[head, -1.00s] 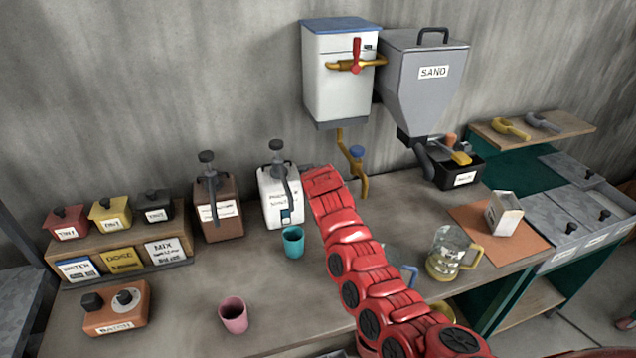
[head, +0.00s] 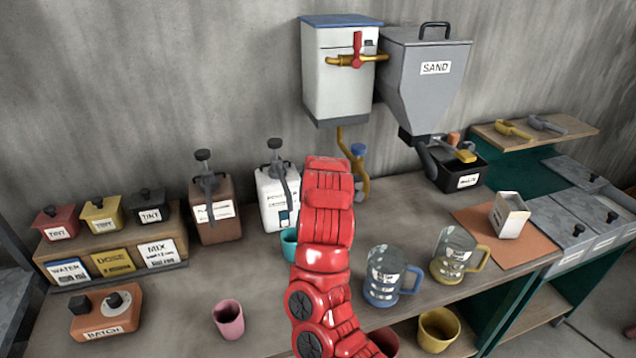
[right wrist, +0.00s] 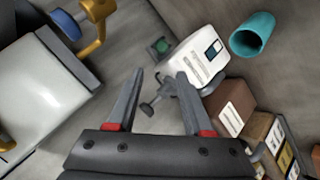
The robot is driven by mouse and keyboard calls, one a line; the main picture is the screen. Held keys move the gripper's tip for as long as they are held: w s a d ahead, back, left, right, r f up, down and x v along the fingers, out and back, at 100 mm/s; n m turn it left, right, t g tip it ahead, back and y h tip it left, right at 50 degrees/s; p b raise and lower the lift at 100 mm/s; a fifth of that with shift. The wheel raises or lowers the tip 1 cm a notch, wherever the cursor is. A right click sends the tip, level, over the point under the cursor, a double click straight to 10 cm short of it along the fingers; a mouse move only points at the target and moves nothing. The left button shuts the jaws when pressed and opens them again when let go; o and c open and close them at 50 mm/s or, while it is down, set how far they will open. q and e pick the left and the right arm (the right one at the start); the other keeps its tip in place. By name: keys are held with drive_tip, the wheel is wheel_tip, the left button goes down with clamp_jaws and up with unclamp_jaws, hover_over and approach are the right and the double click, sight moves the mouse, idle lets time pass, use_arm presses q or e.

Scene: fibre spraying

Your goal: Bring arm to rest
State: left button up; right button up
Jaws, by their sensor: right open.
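My right arm (head: 322,260) is red and reaches up over the middle of the bench in the head view. Its gripper is hidden behind the arm there. In the right wrist view my right gripper (right wrist: 157,82) is open with nothing between its fingers. Beyond the fingers are the white pump dispenser (right wrist: 200,55) and its dark pump head. My left gripper is not in view.
A teal cup (head: 289,243) is partly behind my arm. A blue-handled jug (head: 385,278) and yellow-handled jug (head: 453,256) stand right of it. A pink cup (head: 229,318) stands left. The white tank (head: 340,75) and sand hopper (head: 425,80) hang above.

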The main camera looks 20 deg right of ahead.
drive_tip(key=shift+s+r, duration=0.2)
drive_tip(key=shift+s, duration=0.05)
